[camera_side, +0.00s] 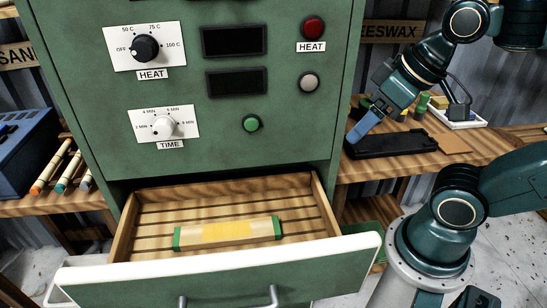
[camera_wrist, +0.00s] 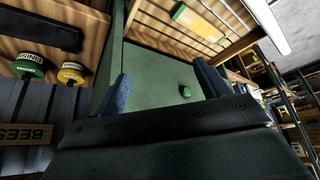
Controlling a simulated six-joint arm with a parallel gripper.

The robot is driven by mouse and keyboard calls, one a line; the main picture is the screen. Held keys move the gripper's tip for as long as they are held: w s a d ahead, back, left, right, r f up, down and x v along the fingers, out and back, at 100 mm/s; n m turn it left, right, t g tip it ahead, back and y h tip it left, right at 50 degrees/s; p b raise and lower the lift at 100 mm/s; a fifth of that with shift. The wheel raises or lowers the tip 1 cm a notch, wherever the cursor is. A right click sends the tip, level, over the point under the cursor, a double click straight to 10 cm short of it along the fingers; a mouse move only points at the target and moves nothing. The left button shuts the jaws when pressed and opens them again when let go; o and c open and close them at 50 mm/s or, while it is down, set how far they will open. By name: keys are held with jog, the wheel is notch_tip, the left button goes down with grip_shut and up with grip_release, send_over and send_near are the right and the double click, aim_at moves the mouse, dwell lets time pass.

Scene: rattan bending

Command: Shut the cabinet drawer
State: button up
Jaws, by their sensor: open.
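The cabinet (camera_side: 240,150) is green with dials and buttons on its face. Its drawer (camera_side: 230,283) is pulled well out, with a slatted wooden inside and a green front with a white rim and a handle (camera_side: 230,298). A flat wooden piece (camera_side: 228,232) with green ends and a yellow middle lies in the drawer; it also shows in the wrist view (camera_wrist: 198,22). My gripper (camera_side: 357,133) is to the right of the cabinet, above the bench and apart from the drawer. In the wrist view its blue fingers (camera_wrist: 161,70) are spread with nothing held between them.
A black tray (camera_side: 390,145) lies on the right bench under my gripper, with a white tray (camera_side: 458,117) behind it. A blue box (camera_side: 22,150) and several crayon-like sticks (camera_side: 68,175) are on the left bench. Space in front of the drawer looks clear.

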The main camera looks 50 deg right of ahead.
jog(key=shift+w, duration=0.15)
jog(key=c, duration=0.7)
jog(key=shift+w+a+r+n, duration=0.15)
jog(key=shift+w+n, duration=0.05)
jog(key=shift+n, duration=0.1)
jog(key=c, duration=0.4)
jog(key=w, duration=0.1)
jog(key=w+a+n, duration=0.1)
jog(key=w+r+n, duration=0.1)
jog(key=shift+a+g, duration=0.3)
grip_shut()
jog(key=w+a+f+n+g, duration=0.2)
jog(key=w+a+f+n, duration=0.1)
jog(key=w+a+n, duration=1.1)
jog(key=s+a+f+n, duration=0.1)
jog(key=a+f+n, duration=0.2)
jog(key=a+f, duration=0.2)
jog(key=s+a+f+n+h, duration=0.1)
jog(key=a+f+n, duration=0.3)
jog(key=a, duration=0.8)
jog(key=s+a+f+n+g+h, duration=0.1)
jog(key=s+a+f+n, duration=0.2)
jog(key=a+f, duration=0.4)
jog(key=shift+a, duration=1.05)
